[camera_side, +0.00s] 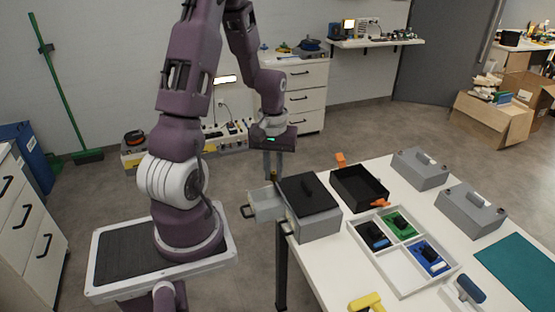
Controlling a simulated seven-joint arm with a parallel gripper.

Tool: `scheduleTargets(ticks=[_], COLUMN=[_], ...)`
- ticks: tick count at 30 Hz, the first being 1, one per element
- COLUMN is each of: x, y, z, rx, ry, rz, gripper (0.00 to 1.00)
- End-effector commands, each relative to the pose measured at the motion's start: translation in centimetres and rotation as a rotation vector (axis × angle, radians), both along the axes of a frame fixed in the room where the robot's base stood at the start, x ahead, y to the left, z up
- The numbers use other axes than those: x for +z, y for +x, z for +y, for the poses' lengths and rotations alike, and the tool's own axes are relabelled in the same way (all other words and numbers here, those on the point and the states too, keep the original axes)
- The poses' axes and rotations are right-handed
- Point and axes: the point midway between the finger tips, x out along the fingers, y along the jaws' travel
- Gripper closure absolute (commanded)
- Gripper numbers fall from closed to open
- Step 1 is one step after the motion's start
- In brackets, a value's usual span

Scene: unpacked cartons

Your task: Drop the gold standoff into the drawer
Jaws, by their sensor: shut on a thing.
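My gripper (273,176) points straight down just above the open drawer (267,206). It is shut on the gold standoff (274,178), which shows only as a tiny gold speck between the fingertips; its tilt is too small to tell. The drawer is light grey with a dark handle and is pulled out to the left of a grey box (316,222) with a black lid top. It juts past the table's left edge. The drawer's floor is partly visible and looks empty.
Right of the box, the white table (325,262) holds a black open bin (358,189), a compartment tray (398,285) with dark, green and blue parts, two grey cases (420,168), and a yellow-handled tool (367,301). An orange piece (341,159) stands behind the bin.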

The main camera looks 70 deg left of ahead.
Motion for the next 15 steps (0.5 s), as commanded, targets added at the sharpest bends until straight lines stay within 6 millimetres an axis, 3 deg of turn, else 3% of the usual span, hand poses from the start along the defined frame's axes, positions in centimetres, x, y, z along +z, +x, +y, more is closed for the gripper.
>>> scheduleTargets(ticks=[6, 13, 14, 15], x=[-1.8, -1.9, -1.9, -1.9], y=[0.0, 0.0, 0.0, 0.0], z=[0.0, 0.0, 0.0, 0.0], rx=[0.0, 0.001, 0.001, 0.001], ry=[-0.001, 0.0, 0.0, 0.0], rz=[0.001, 0.0, 0.0, 0.0], gripper=[1.0, 1.0, 0.83, 0.75])
